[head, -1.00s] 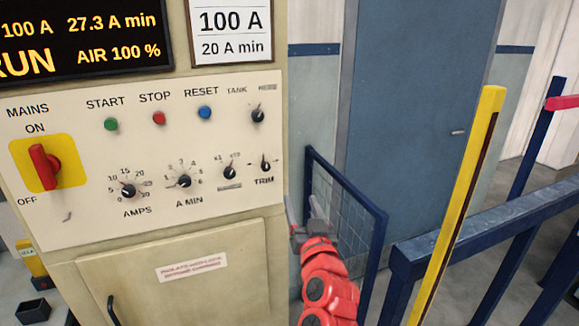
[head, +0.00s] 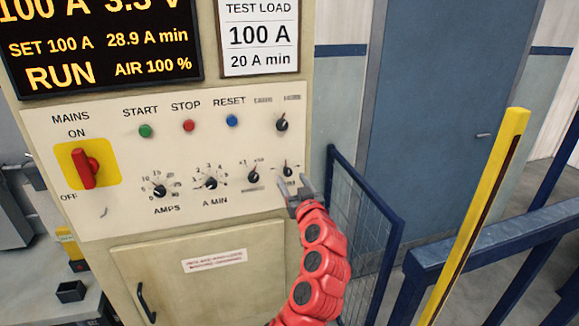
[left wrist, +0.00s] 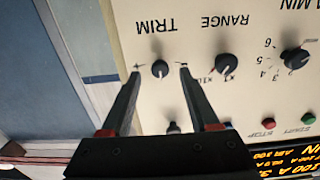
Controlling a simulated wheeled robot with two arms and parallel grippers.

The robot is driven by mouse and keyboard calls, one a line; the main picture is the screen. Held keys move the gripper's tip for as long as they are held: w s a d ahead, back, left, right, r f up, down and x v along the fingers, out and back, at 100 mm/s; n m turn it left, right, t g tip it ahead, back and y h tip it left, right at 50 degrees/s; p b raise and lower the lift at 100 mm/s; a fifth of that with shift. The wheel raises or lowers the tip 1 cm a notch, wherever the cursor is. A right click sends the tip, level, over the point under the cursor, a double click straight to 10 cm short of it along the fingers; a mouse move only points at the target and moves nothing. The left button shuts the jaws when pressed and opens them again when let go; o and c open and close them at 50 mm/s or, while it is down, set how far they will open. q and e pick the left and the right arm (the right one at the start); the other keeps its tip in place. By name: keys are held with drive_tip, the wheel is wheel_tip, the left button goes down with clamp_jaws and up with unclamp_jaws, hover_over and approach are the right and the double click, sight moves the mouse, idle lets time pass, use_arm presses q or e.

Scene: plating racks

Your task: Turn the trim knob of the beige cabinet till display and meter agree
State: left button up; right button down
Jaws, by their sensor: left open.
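The beige cabinet (head: 200,262) fills the left of the head view. Its small black trim knob (head: 288,171) sits at the lower right of the panel and also shows in the left wrist view (left wrist: 160,69). My left gripper (head: 292,185) is open at the knob. In the left wrist view its fingertips (left wrist: 160,68) lie on either side of the knob, with a gap on both sides. The display (head: 100,45) reads 100 A, 3.3 V, set 100 A, 28.9 A min, RUN, air 100 %; its top is cut off. I see no separate dial meter.
The test load card (head: 259,35) reads 100 A, 20 A min. The range knob (head: 254,176) is left of trim, and another knob (head: 282,123) is above it. A blue mesh gate (head: 362,225) stands close right of my arm, beyond it a yellow post (head: 485,200).

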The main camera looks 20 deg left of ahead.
sight(289, 174)
use_arm(q)
drive_tip(key=shift+p+x, duration=0.35)
drive_tip(key=shift+x, duration=0.8)
drive_tip(key=shift+w+a, duration=0.3)
drive_tip(key=shift+w, duration=0.15)
clamp_jaws()
